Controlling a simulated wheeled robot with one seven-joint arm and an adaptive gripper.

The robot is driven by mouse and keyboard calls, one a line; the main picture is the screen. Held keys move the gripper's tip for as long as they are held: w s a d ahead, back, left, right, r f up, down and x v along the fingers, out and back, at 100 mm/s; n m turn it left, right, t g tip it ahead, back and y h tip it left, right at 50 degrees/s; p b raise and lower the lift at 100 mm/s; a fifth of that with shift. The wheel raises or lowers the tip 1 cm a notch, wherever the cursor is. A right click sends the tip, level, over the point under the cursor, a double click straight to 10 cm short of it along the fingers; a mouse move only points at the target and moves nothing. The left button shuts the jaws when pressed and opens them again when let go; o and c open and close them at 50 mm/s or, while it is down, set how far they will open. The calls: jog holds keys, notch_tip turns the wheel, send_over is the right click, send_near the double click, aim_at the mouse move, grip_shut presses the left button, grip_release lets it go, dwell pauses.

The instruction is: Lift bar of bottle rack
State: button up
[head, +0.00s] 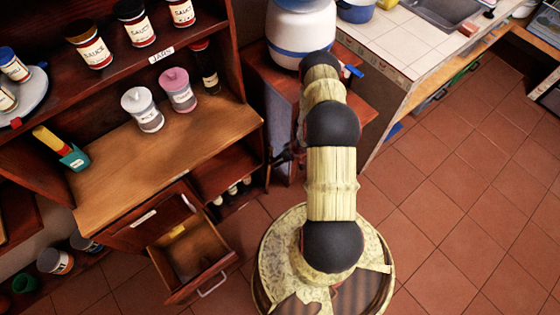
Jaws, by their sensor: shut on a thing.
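The bottle rack (240,203) is the low dark wood compartment at the right end of the cabinet. Several bottle tops (232,188) show in it. My gripper (281,158) is small and dark, at the right side of the cabinet, close to the rack. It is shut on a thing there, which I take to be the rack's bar. The bar itself is not clearly visible, and the fingers are hard to make out against the dark wood. My arm comes down over the floor and hides part of the area to the right.
An open drawer (188,250) with a metal handle juts out left of the rack. Jars (178,90) stand on the wooden counter (150,160) above. A small table with a white and blue container (300,30) stands behind my arm. The tiled floor at right is clear.

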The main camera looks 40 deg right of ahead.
jog(key=shift+w+d+r, duration=0.3)
jog(key=shift+d, duration=0.25)
jog(key=r, duration=0.8)
jog(key=shift+s+a+r, duration=0.1)
jog(key=shift+s+a, duration=0.1)
jog(key=shift+c, duration=0.5)
jog(key=shift+s+a+r, duration=0.1)
jog(key=shift+a+r, duration=0.15)
jog(key=shift+r, duration=0.35)
jog(key=shift+a, duration=0.1)
